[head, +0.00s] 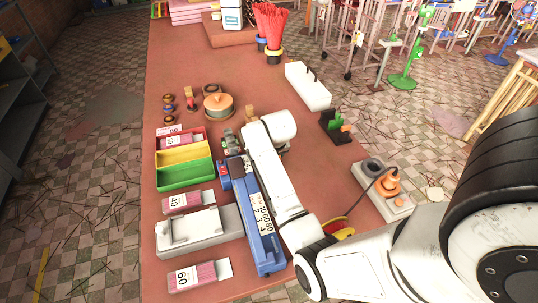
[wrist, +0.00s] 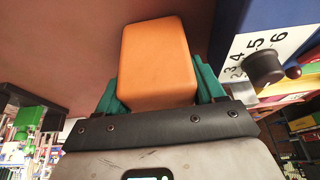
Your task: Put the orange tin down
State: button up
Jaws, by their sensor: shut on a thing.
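The orange tin (wrist: 156,50) is a rounded box held between the teal fingers of my gripper (wrist: 156,92) in the wrist view. My gripper is shut on it, with one finger on each side. The tin's far end points away from the gripper over the reddish-brown tabletop (wrist: 60,40). I cannot tell whether the tin touches the tabletop. In the head view my arm hides the tin and most of the gripper.
A long blue device (head: 255,225) with number labels lies left of my arm; it also shows close at right in the wrist view (wrist: 238,18). A three-coloured tray (head: 183,178), a white block rack (head: 308,88) and a round lidded pot (head: 218,106) stand around. Bare tabletop shows near the back (head: 185,60).

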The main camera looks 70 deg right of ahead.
jog(key=o, duration=0.7)
jog(key=shift+f, duration=0.15)
jog(key=o, duration=0.5)
